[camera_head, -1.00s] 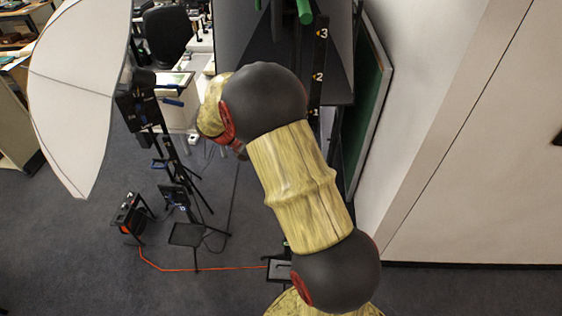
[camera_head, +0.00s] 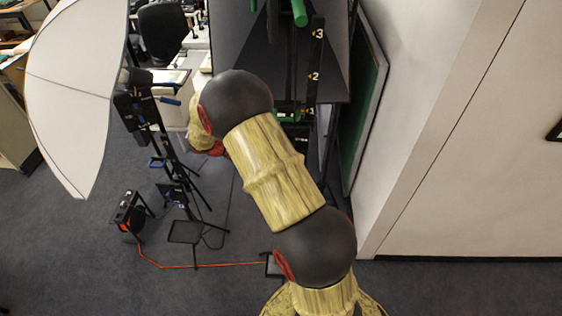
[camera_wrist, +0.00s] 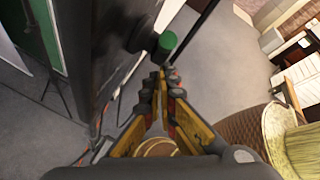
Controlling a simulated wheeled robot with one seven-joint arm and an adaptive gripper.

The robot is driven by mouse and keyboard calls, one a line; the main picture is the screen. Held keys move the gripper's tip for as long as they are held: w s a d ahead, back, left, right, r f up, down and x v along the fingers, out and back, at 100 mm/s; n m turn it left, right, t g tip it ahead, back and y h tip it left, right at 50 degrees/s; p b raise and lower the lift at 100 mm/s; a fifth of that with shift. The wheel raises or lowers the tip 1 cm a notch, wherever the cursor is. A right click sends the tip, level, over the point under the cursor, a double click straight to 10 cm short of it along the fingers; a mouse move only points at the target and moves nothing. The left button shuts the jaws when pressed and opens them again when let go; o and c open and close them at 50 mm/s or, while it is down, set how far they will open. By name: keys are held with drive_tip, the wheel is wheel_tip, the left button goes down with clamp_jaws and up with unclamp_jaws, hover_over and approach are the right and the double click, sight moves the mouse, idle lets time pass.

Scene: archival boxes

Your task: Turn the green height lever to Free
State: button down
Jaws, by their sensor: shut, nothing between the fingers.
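A green-ended cylindrical handle (camera_wrist: 166,42) juts from a dark upright panel in the wrist view, just above and close to my fingertips; I cannot tell whether they touch. My gripper (camera_wrist: 162,82) is shut and empty. In the head view, a green bar (camera_head: 299,12) shows at the top, and a green part (camera_head: 289,115) sits low near the 1 mark. I cannot tell which of these is the handle in the wrist view. My gripper is hidden behind my arm in the head view. No Free label is readable.
A black scale strip (camera_head: 315,70) carries marks 1 to 3 beside the dark panel. A white umbrella (camera_head: 72,90) and a light stand (camera_head: 165,150) stand at left. An orange cable (camera_head: 205,266) crosses the floor. A wall (camera_head: 470,170) bounds the right.

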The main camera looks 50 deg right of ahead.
drive_tip(key=shift+s+d, duration=0.1)
drive_tip(key=shift+s+d+f+p, duration=0.1)
drive_tip(key=shift+p, duration=0.2)
idle(0.5)
idle(1.2)
drive_tip(key=shift+r+p, duration=0.8)
drive_tip(key=shift+f, duration=0.1)
drive_tip(key=w+a+f+b, duration=0.1)
drive_tip(key=w+a+b, duration=0.2)
drive_tip(key=w+a, duration=0.3)
drive_tip(key=a, duration=0.4)
drive_tip(key=shift+f, duration=0.35)
